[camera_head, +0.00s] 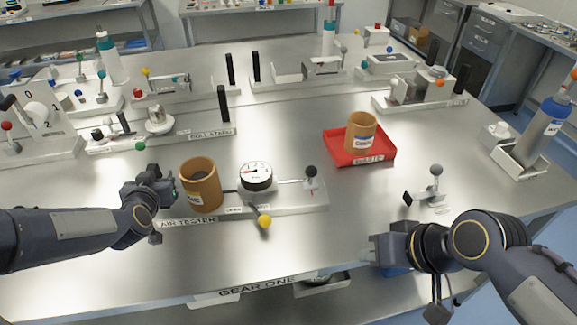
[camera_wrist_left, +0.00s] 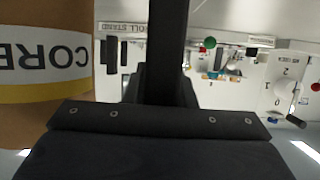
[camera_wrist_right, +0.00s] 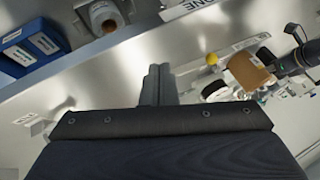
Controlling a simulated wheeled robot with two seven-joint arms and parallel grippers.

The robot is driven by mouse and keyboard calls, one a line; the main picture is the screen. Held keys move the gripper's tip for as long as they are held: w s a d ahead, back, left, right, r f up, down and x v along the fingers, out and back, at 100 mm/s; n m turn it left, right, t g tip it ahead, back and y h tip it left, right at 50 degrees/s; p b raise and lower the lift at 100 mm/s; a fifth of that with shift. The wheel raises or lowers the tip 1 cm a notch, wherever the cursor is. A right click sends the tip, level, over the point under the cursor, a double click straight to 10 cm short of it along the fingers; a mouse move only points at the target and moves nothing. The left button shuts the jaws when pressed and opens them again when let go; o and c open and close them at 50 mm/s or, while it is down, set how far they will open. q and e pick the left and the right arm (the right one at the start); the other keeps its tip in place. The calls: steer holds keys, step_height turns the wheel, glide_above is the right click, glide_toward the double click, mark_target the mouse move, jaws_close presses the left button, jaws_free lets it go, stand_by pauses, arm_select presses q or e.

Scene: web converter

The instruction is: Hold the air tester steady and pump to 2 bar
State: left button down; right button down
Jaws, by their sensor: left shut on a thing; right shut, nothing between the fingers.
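The air tester (camera_head: 290,205) is a pale plate near the table's front. It carries a brown core (camera_head: 201,185), a round dial marked 1, 2, 3 (camera_head: 256,176), a black-knobbed upright lever (camera_head: 310,172) and a yellow-knobbed lever (camera_head: 264,221). I cannot read the needle. My left gripper (camera_head: 168,188) is at the plate's left end, beside the core. It is shut on a black upright handle (camera_wrist_left: 167,45), mostly hidden in the head view. My right gripper (camera_head: 370,250) is shut and empty, right of and in front of the plate, apart from it.
A red tray (camera_head: 335,149) with another core (camera_head: 361,133) stands behind right. A small fixture with a grey ball (camera_head: 436,170) lies behind my right arm. Bare table separates my right gripper from the tester.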

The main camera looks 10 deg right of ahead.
mark_target(311, 175)
steer(key=w+d+r, duration=0.3)
steer(key=w+d, duration=0.1)
steer(key=w, duration=0.6)
steer(key=w+d+r, duration=0.3)
steer(key=w, duration=0.6)
steer(key=shift+w+a+f, duration=1.05)
steer(key=shift+a+f, duration=0.05)
steer(key=shift+f, duration=0.35)
steer(key=shift+w+a+f, duration=1.05)
steer(key=shift+a+f, duration=0.05)
steer(key=shift+f, duration=0.4)
steer(key=shift+w+a+f, duration=1.05)
steer(key=shift+a+f, duration=0.05)
steer(key=shift+f, duration=0.35)
